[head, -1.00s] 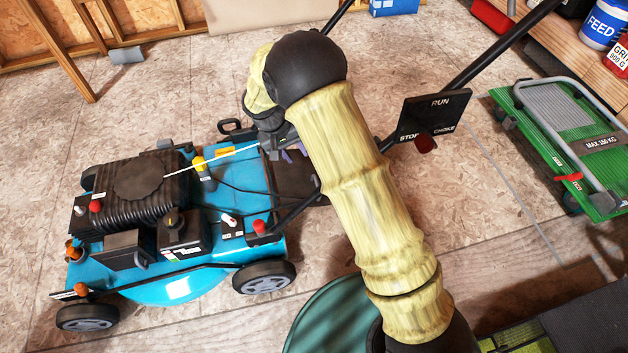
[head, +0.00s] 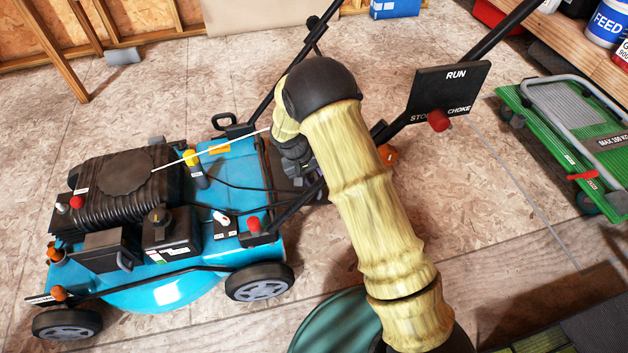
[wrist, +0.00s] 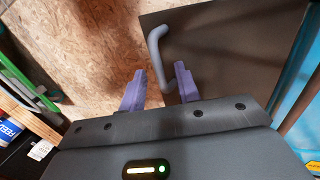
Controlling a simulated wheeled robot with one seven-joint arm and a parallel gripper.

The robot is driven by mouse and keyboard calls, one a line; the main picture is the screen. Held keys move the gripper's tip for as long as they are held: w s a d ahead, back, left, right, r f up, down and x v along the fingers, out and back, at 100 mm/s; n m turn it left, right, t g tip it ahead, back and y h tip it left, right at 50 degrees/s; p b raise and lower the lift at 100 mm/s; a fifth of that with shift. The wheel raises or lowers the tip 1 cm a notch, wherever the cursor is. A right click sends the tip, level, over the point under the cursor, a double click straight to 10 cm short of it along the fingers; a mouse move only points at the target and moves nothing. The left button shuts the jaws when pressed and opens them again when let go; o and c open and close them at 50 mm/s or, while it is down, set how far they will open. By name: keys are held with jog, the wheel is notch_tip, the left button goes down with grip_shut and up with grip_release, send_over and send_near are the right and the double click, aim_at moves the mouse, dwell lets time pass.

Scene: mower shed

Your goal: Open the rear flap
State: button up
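The blue mower (head: 190,275) stands at left in the head view, its rear towards the middle. Its dark rear flap (wrist: 225,45) fills the upper right of the wrist view, with a bent grey handle (wrist: 156,48) along its left side. My gripper (wrist: 160,78) is open, its two purple fingers apart. The handle's lower end reaches down between the fingers; I cannot tell whether they touch it. In the head view my gripper (head: 300,175) is mostly hidden behind my arm and the mower's handlebar, and the flap is largely hidden there too.
The mower's handlebar carries a black RUN/STOP/CHOKE panel (head: 448,92) with a red knob, close to my arm's right. A green trolley (head: 550,140) stands at right. A small orange thing (head: 388,153) shows beside my arm. Bare floor lies beyond the mower.

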grip_shut()
jog(key=shift+r, duration=0.1)
dwell(0.4)
